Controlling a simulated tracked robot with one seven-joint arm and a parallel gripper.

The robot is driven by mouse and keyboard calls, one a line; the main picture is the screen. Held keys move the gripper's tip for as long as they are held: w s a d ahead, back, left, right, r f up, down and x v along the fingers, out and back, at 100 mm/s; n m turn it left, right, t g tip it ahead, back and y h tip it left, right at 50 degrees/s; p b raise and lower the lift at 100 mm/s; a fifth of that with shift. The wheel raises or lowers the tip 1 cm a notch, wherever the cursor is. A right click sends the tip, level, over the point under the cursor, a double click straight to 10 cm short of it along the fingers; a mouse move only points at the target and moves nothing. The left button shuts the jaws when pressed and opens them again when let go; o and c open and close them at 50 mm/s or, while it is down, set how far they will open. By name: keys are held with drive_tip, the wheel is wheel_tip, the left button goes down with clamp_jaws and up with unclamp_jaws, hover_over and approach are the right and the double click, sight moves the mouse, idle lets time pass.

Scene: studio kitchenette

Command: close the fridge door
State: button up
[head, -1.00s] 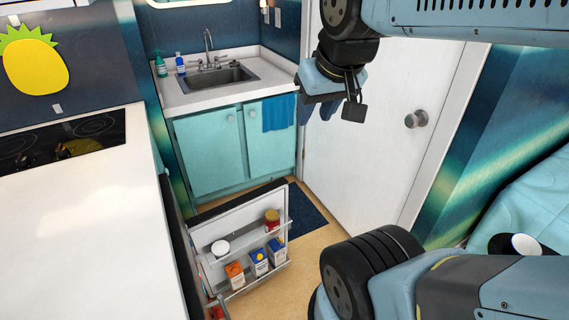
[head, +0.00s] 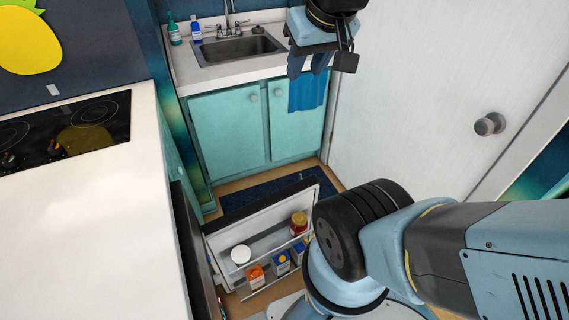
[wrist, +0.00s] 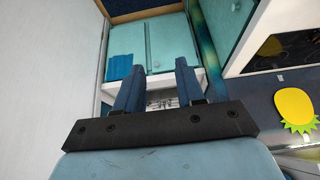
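The fridge door (head: 262,207) stands open in the lower middle of the head view, below the counter's right edge. Its inner side faces me, with shelves holding a white round container, a red jar and several small cartons. My arm hides the right part of the lower shelf. My gripper (head: 308,62) is high in the head view, in front of the sink cabinet and well above and beyond the door. In the wrist view my gripper (wrist: 158,85) has its two blue fingers apart with nothing between them. The fridge door is not seen in the wrist view.
A white counter (head: 95,215) with a black cooktop (head: 65,130) fills the left. The sink cabinet (head: 228,130) with a blue towel (head: 307,92) is at the back. A white room door (head: 430,90) stands at right. A dark mat (head: 280,190) lies behind the fridge door.

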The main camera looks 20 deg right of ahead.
drive_tip(key=shift+w+a, duration=0.1)
drive_tip(key=w+d+f+n+g, duration=0.1)
drive_tip(key=w+d+f+g, duration=0.15)
drive_tip(key=w+f, duration=0.85)
drive_tip(key=w+d+f+n+g, duration=0.1)
drive_tip(key=w+d+f+g, duration=0.15)
drive_tip(key=w+f, duration=0.8)
drive_tip(key=w+d+f+g, duration=0.3)
drive_tip(key=w+f, duration=0.6)
drive_tip(key=f, duration=0.3)
drive_tip(key=s+d+f+n+g, duration=0.1)
drive_tip(key=s+d+f, duration=0.1)
drive_tip(key=f, duration=1.3)
drive_tip(key=s+d+f+h, duration=0.1)
drive_tip(key=s+d+f, duration=0.2)
drive_tip(key=f, duration=1.3)
drive_tip(key=shift+d+n+g, duration=0.15)
drive_tip(key=shift+n+g, duration=0.25)
drive_tip(key=shift+s, duration=0.1)
